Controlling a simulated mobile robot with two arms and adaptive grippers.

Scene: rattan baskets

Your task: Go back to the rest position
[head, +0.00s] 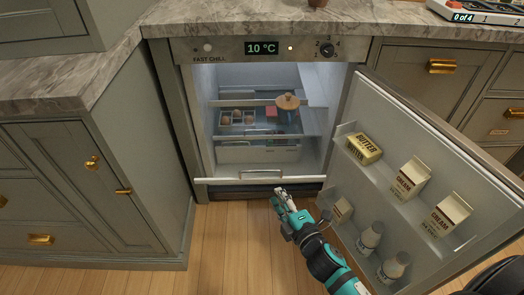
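My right gripper (281,199) is in front of the open fridge's lower edge, above the wooden floor. Its arm comes in from the bottom right, beside the inner side of the open door. I see nothing held in it, but its fingers are too small to tell whether they are open or shut. My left gripper is not in view.
The fridge (258,181) is open, with eggs (237,115) and a lidded pot (288,103) inside. Its door (385,217) stands open at right, holding butter (364,149), cream cartons (411,178) and bottles (370,238). Floor (225,250) at front left is clear.

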